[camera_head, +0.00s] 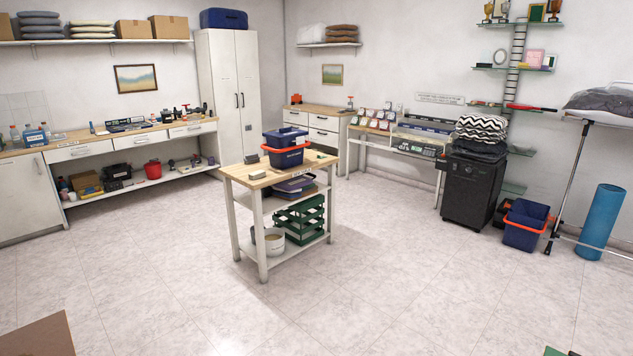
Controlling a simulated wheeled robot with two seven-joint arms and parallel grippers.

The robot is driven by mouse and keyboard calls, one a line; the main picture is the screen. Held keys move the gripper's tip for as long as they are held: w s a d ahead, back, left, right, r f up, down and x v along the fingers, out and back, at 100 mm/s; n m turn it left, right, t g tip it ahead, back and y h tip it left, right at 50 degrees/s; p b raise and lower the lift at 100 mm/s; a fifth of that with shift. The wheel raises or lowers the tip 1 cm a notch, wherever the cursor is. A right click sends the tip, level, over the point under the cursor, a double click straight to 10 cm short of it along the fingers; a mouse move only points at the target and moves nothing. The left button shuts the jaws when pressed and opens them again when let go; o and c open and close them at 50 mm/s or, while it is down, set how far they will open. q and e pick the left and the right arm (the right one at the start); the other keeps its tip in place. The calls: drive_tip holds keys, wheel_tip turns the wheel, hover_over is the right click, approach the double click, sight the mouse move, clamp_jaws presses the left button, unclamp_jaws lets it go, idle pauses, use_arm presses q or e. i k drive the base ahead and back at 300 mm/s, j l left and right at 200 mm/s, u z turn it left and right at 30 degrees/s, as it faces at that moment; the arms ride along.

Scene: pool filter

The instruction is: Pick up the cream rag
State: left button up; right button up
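I cannot make out a cream rag for certain anywhere in the head view. A white bucket (269,247) on the bottom shelf of the central wooden-topped cart (238,171) has something pale in it, too small to identify. Neither of my grippers is in view.
Blue bins with an orange rim (286,158) stand on the cart, and a green crate (300,222) is on its bottom shelf. A workbench (100,147) lines the left wall. A black cabinet (470,190), a blue bin (525,228) and a blue roll (601,222) stand right. Foreground floor is largely clear.

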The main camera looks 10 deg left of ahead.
sight(260, 173)
drive_tip(key=i+j+u, duration=0.35)
drive_tip(key=i, duration=0.7)
drive_tip(key=i+u, duration=0.35)
drive_tip(key=i, duration=0.7)
